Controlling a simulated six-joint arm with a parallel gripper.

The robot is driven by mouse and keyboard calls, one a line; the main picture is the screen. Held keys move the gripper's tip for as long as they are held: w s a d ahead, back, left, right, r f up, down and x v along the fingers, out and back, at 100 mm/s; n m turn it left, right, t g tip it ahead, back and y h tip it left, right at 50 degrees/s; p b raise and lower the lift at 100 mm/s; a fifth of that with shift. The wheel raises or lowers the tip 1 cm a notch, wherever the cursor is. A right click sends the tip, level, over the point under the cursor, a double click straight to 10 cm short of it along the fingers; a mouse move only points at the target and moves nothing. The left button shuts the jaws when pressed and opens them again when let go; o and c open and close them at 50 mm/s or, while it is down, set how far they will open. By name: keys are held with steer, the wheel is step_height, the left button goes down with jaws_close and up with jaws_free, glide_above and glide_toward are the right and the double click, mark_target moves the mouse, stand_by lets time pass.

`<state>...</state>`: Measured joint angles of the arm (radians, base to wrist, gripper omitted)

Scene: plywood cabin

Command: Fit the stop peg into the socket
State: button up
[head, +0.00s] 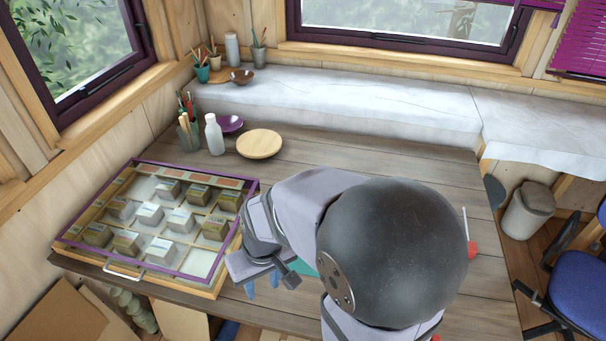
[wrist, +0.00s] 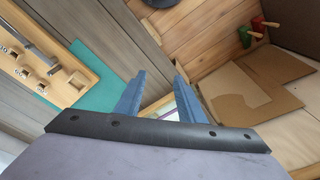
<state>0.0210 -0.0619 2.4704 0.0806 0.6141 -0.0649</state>
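My gripper (wrist: 159,92) is open, with its two blue fingers apart and nothing seen held between them. In the head view my gripper (head: 263,284) hangs by the table's front edge, just right of the framed case. In the wrist view a pale wooden board (wrist: 88,97) lies at the left. I cannot tell which piece is the stop peg or which opening is the socket. My arm hides the board in the head view.
A green mat (wrist: 100,92) lies beside the board. A purple-framed case (head: 178,276) of several blocks fills the table's left side. A white bottle (head: 214,135) and a round wooden plate (head: 260,144) stand behind. The table (head: 350,150) is clear at the back right.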

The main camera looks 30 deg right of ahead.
steer(key=w+d+f+m+t+h+b, duration=0.1)
steer(key=w+d+f+t+b, duration=0.15)
steer(key=w+b, duration=0.45)
steer(key=w+d+f+m+t+b, duration=0.1)
steer(key=w+d+f+t+b, duration=0.15)
steer(key=w, duration=0.85)
steer(key=w+d+f+m+t+h+b, duration=0.1)
steer(key=w+d+f+t+b, duration=0.3)
steer(key=w, duration=0.6)
steer(key=w+d+f+m+h+b, duration=0.2)
steer(key=w+d+f+b, duration=0.1)
steer(key=d, duration=0.4)
steer(key=w+d+f+m+h+b, duration=0.1)
steer(key=w+d+f+h+b, duration=0.2)
steer(key=d+b, duration=0.3)
steer(key=w+d+f+m+h+b, duration=0.2)
steer(key=d+b, duration=0.3)
steer(key=d, duration=0.3)
steer(key=shift+w+d+f+m+h, duration=0.3)
steer(key=shift+w+f+h, duration=0.15)
steer(key=shift+w+h, duration=0.25)
steer(key=shift+d+h+b, duration=0.3)
steer(key=shift+d, duration=0.2)
steer(key=shift+x, duration=0.95)
steer(key=shift+f, duration=0.1)
steer(key=shift+p+x, duration=0.8)
steer(key=shift+x, duration=1.8)
steer(key=shift+f, duration=0.1)
